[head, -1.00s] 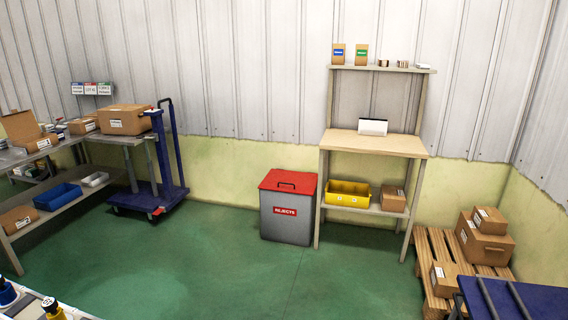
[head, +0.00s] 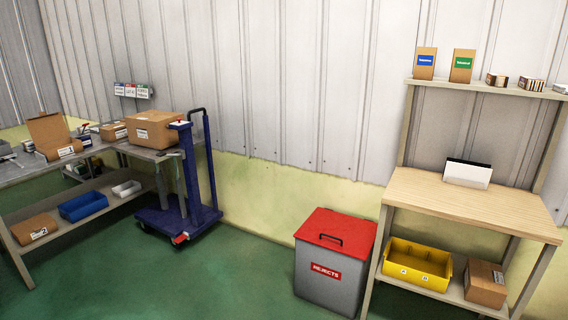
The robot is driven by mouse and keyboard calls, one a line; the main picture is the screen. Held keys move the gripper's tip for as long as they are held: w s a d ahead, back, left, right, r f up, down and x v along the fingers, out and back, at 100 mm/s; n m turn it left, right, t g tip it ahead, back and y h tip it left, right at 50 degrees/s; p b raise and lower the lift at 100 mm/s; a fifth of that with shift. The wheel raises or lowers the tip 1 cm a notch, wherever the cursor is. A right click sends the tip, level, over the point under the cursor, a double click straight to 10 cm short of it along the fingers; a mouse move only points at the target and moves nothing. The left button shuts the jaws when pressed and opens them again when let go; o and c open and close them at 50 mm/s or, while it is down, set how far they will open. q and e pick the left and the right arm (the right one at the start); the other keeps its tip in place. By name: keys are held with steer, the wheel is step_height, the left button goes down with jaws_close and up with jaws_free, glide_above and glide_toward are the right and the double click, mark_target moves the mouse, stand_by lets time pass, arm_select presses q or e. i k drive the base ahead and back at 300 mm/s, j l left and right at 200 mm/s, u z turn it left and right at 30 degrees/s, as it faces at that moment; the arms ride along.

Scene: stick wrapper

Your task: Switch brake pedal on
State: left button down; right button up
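A small red pedal (head: 180,239) sticks out low at the front of a blue wheeled trolley (head: 204,216), close to the green floor. It is too small to tell whether it is pressed or raised. The trolley stands at the right end of the grey workbench, with an upright frame and a dark handle. A taped cardboard box (head: 152,131) sits at the trolley's upper part; I cannot tell whether the trolley or the bench bears it. Neither of my grippers is in view.
A red-lidded rejects bin (head: 318,272) stands right of the trolley, beside a wooden shelf table (head: 470,205) with a yellow bin (head: 417,266) below. The workbench (head: 30,168) is at left, with a blue tray (head: 83,206) on its lower shelf. Green floor (head: 235,270) before the trolley is clear.

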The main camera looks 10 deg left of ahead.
mark_target(179, 239)
steer(key=i+j+u, duration=0.25)
steer(key=i+u, duration=0.15)
steer(key=i, duration=0.15)
steer(key=i+u, duration=0.45)
steer(key=i, duration=0.15)
steer(key=i+l+u, duration=0.1)
steer(key=i+u, duration=0.3)
steer(key=i, duration=0.2)
steer(key=i+j+z, duration=0.25)
steer(key=i+z, duration=0.15)
steer(key=i, duration=0.3)
steer(key=i+j+z, duration=0.35)
steer(key=i, duration=0.25)
steer(key=i+j+z, duration=0.4)
steer(key=i+j, duration=0.2)
steer(key=j, duration=0.1)
